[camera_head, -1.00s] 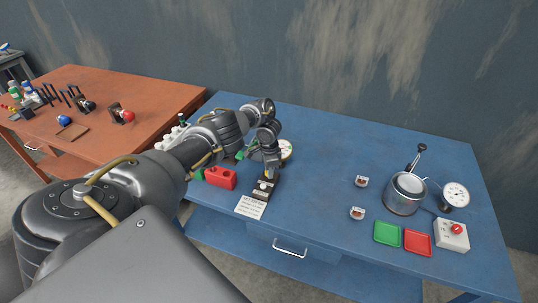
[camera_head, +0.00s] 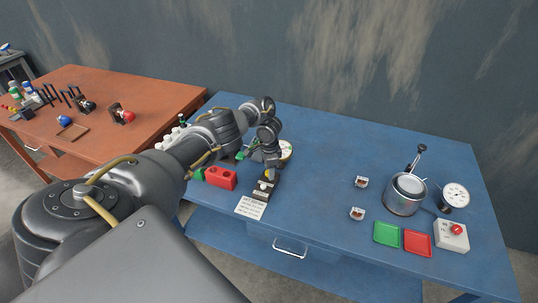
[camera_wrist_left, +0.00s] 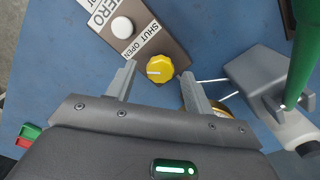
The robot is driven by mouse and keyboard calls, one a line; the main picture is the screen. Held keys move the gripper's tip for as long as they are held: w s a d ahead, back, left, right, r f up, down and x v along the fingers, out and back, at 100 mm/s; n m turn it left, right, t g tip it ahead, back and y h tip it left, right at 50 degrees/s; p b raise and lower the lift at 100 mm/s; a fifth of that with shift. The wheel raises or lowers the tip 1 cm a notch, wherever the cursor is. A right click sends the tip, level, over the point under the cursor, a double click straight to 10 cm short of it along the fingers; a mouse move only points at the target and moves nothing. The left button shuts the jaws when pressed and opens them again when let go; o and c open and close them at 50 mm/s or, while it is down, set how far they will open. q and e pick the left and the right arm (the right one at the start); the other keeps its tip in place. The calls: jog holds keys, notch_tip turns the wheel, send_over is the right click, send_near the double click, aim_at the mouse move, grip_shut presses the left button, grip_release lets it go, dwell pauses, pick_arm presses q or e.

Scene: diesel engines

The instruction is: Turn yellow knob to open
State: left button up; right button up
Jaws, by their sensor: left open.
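The yellow knob (camera_wrist_left: 160,69) sits on a brown-grey panel (camera_wrist_left: 150,38) with a white button and a "SHUT OPEN" label. A white mark on the knob points toward the left in the left wrist view. My left gripper (camera_wrist_left: 157,72) is open, with one finger on each side of the knob and a visible gap to each. I cannot tell how far above the panel the fingertips are. In the head view my left gripper (camera_head: 269,168) is over the far end of the panel (camera_head: 262,193) and largely hides the knob.
A round dial (camera_head: 286,150) is behind the gripper. A metal pot (camera_head: 404,195), trays and a gauge (camera_head: 456,195) stand to the right. The blue table's middle is clear.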

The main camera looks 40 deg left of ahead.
pick_arm(q)
notch_tip(320, 180, up, 6)
jog(key=shift+a+f+p, duration=0.1)
jog(key=shift+p, duration=0.45)
notch_tip(320, 180, up, 4)
jog(key=p, duration=0.3)
